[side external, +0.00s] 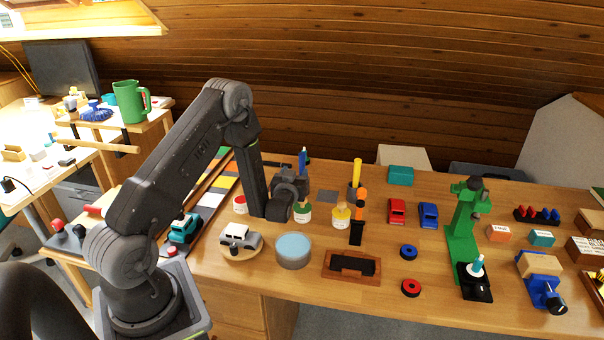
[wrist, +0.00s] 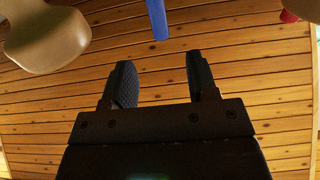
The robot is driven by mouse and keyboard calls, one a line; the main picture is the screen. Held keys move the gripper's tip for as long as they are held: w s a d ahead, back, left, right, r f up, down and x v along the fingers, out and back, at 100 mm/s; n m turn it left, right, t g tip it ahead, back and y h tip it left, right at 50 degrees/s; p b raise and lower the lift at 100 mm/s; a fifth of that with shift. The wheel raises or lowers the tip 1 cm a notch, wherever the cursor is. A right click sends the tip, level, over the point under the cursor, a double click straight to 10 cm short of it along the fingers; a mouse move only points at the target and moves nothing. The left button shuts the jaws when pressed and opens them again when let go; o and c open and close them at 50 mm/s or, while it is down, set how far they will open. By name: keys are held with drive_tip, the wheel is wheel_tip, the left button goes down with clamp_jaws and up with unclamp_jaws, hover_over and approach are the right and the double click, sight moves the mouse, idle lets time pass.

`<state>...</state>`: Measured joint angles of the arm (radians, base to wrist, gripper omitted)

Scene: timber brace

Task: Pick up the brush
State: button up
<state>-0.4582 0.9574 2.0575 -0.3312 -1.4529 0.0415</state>
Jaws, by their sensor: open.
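A blue upright handle (side external: 302,160), possibly the brush, stands beyond my wrist in the side view; its lower part is hidden. A blue stick (wrist: 157,18) enters from the top of the wrist view, beyond the gap between my fingers and not between them. My gripper (wrist: 160,78) is open and empty. In the side view its fingers are hidden by the wrist. A yellow handle (side external: 356,172) stands in a dark holder (side external: 352,193) to the right. I cannot tell for sure which handle is the task's brush.
Red (side external: 240,204), green (side external: 302,214) and yellow (side external: 341,217) paint pots stand near my wrist. A round blue-topped tin (side external: 293,251) and a wooden tray (side external: 332,271) are in front. A beige rounded object (wrist: 45,38) fills the wrist view's upper left.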

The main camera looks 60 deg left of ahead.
sight(301, 160)
drive_tip(key=x, duration=1.1)
drive_tip(key=shift+w+a, duration=0.25)
drive_tip(key=shift+w, duration=0.05)
drive_tip(key=shift+c, duration=0.4)
clamp_jaws()
